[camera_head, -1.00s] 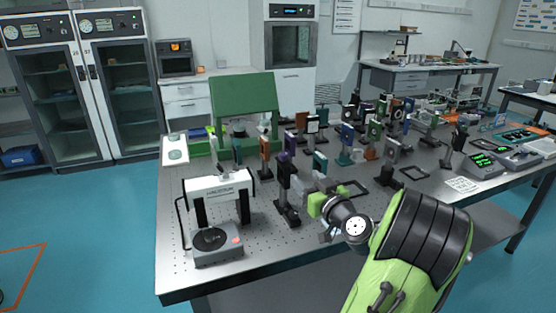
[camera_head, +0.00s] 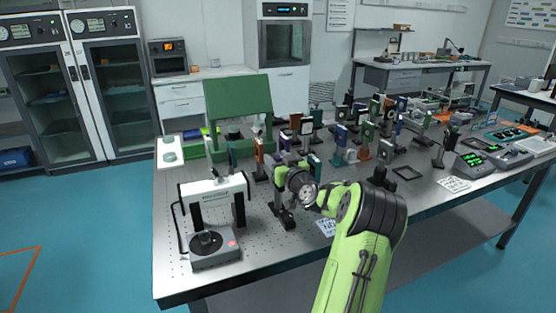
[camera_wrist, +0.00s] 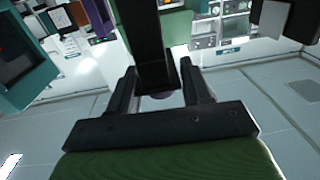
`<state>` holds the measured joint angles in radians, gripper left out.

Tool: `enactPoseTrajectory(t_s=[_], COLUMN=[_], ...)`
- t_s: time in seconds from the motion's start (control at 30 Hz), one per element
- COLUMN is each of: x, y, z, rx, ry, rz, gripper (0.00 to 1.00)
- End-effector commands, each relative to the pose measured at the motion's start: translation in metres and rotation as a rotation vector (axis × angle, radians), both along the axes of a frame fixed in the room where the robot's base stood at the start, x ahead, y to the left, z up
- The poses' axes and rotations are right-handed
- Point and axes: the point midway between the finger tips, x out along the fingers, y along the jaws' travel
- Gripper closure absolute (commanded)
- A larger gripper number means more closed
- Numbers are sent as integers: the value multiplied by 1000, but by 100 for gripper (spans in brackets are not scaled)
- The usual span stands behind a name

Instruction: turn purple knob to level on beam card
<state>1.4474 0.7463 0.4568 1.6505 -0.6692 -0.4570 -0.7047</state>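My gripper (camera_wrist: 158,72) is open in the wrist view, with one finger on each side of a black mount (camera_wrist: 142,35). A small patch of purple, apparently the purple knob (camera_wrist: 162,94), shows between the fingers at the mount's near end, mostly hidden by it. I see gaps on both sides, so no grip shows. In the head view my gripper (camera_head: 287,168) is at the upper part of a black-based mount (camera_head: 284,216) near the front of the optical table. The knob is hidden there. I cannot tell which thing is the beam card.
A white-framed instrument (camera_head: 211,192) with a grey base stands left on the table (camera_head: 260,254). Several optic mounts crowd the area behind my gripper. A printed sheet (camera_head: 326,228) lies to the right of the black base. A green panel (camera_head: 238,100) stands at the back.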

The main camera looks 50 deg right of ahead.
Motion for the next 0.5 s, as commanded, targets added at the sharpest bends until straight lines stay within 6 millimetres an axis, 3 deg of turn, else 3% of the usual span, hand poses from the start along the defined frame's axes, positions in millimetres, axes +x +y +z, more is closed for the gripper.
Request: enactPoseTrajectory(t_s=[0.03,0.27,0.5], x=[0,0,2], y=[0,0,3], z=[0,0,-2], rx=[0,0,-6], ry=[0,0,2], rz=[0,0,-83], gripper=[60,95,96])
